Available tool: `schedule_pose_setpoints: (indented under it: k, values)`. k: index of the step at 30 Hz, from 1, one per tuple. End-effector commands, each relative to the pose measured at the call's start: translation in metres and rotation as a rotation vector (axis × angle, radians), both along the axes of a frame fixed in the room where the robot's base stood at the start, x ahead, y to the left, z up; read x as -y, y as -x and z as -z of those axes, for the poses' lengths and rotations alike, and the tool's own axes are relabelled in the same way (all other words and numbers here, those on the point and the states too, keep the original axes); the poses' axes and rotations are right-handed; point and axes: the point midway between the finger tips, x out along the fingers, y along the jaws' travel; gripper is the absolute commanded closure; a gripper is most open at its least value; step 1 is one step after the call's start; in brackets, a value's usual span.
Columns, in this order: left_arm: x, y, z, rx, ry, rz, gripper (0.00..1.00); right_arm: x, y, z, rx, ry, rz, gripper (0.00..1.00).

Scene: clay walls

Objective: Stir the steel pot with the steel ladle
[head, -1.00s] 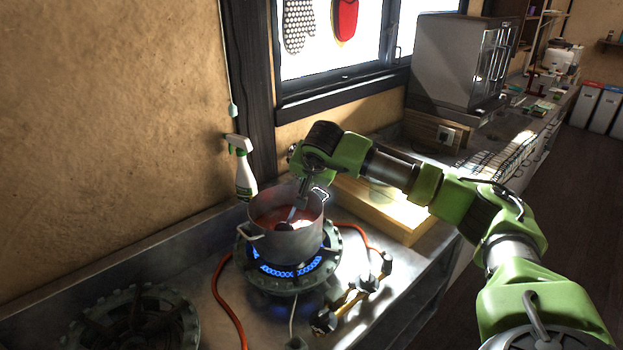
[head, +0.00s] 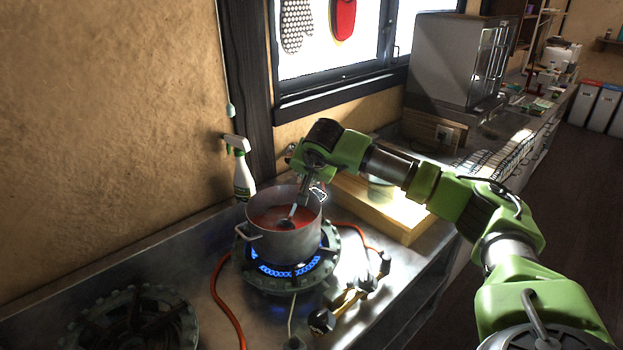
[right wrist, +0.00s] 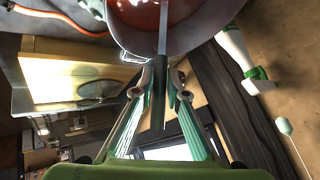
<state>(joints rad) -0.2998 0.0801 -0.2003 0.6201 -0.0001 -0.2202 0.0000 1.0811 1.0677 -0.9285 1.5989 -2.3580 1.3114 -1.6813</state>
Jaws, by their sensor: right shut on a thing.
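The steel pot (head: 285,246) stands upright on a lit gas burner and holds red liquid; it also shows at the top of the right wrist view (right wrist: 205,43). The steel ladle (head: 292,211) slants down into the pot, with its dark bowl end in the liquid. In the right wrist view the ladle's handle (right wrist: 162,60) runs between my fingers. My right gripper (right wrist: 160,92) is shut on the handle. In the head view my right gripper (head: 308,182) is above the pot's rim, partly hidden by its own arm. My left gripper is not in view.
A spray bottle (head: 241,172) stands behind the pot by the wall. A wooden board (head: 385,210) lies to the right. An orange hose (head: 222,300) runs beside the burner (head: 300,283). Another burner (head: 130,325), unlit, is at the front left.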

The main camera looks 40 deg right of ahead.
Motion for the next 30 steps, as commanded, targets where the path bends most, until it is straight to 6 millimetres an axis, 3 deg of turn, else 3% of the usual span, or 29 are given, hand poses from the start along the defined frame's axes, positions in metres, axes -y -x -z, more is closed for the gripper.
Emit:
schedule_pose_setpoints:
  k: [30]
  values:
    - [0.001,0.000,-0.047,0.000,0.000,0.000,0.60,0.026,0.012,-0.069,0.001,0.001,0.000,1.00]
